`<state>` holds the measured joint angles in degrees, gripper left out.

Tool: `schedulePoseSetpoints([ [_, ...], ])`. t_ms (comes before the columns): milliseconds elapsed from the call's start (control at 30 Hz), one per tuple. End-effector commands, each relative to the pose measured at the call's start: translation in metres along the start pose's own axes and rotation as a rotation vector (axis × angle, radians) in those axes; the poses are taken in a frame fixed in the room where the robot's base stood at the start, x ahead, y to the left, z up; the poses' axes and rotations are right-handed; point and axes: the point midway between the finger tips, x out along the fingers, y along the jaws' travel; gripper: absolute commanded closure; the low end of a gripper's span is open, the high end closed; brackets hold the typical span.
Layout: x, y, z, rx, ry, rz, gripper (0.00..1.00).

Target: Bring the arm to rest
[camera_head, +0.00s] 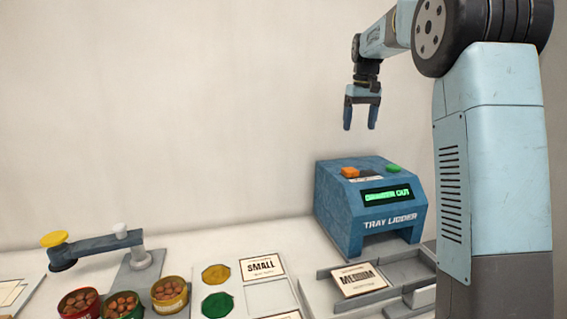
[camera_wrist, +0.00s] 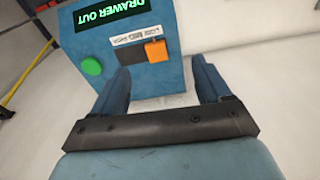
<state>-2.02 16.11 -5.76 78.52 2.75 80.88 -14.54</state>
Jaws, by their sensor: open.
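My gripper (camera_head: 360,115) hangs in the air above and slightly left of the blue tray lidder (camera_head: 340,205) in the head view. Its two fingers point down, are apart, and hold nothing. The wrist view shows the fingers (camera_wrist: 160,90) spread, with the lidder (camera_wrist: 180,22) beyond them. My light blue arm comes in from the upper right.
A drawer with a card marked "MEDIUM" (camera_head: 360,280) lies before the lidder. To the left are a card marked "SMALL" (camera_head: 262,266), yellow (camera_head: 215,274) and green (camera_head: 217,305) discs, tins of chestnuts (camera_head: 169,295) and a dark lever (camera_head: 95,246). The air left of my gripper is clear.

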Motion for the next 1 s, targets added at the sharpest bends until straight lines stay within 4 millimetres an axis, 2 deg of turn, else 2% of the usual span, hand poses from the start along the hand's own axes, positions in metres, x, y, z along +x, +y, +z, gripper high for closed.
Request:
schedulePoseSetpoints([
  [33,-0.008,-0.003,0.015,0.008,0.016,0.001,0.23],
  [200,-0.023,-0.013,0.061,0.033,0.063,0.004,0.23],
  [433,-0.034,-0.029,0.125,0.063,0.127,0.01,0.23],
  [733,-0.03,-0.05,0.21,0.1,0.21,0.019,0.23],
  [1000,-0.01,-0.07,0.286,0.13,0.284,0.029,0.23],
])
